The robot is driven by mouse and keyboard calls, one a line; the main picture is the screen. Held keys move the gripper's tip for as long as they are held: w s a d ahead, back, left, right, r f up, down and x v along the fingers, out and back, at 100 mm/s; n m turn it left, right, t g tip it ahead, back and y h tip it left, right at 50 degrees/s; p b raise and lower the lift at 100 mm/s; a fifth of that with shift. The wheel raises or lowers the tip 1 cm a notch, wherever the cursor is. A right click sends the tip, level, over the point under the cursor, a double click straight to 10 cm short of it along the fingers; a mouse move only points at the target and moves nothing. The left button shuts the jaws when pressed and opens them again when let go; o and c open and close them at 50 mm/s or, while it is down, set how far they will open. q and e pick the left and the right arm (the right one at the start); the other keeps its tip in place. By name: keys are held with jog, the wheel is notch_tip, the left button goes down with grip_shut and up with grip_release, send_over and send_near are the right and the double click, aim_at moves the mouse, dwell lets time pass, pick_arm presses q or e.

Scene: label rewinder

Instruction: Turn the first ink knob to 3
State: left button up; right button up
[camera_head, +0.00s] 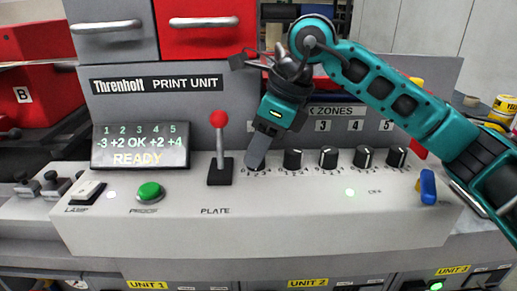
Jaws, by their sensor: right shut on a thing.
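My right gripper (256,161) reaches down from the upper right and is shut on the first ink knob, at the left end of the knob row. The gripper hides that knob almost wholly, so its pointer cannot be read; part of its number scale shows below. The second (292,159), third (328,157), fourth (363,157) and fifth (396,156) black knobs stand to its right. The display (141,146) reads -3, +2, OK, +2, +4 under 1 to 5, with READY below. My left gripper is not in view.
The red-topped plate lever (219,148) stands upright close left of the gripper. A green proof button (149,192) and a lamp switch (86,191) are further left. A blue switch (427,187) is at the right end. The panel's front strip is clear.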

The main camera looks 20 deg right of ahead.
jog(key=shift+w+n+g+y, duration=0.1)
jog(key=shift+n+g+y, duration=0.3)
jog(key=shift+n, duration=1.3)
jog(key=o, duration=1)
jog(key=shift+o, duration=0.2)
jog(key=v, duration=1.3)
jog(key=shift+w+p, duration=0.2)
jog(key=shift+p, duration=0.1)
jog(key=shift+a, duration=0.1)
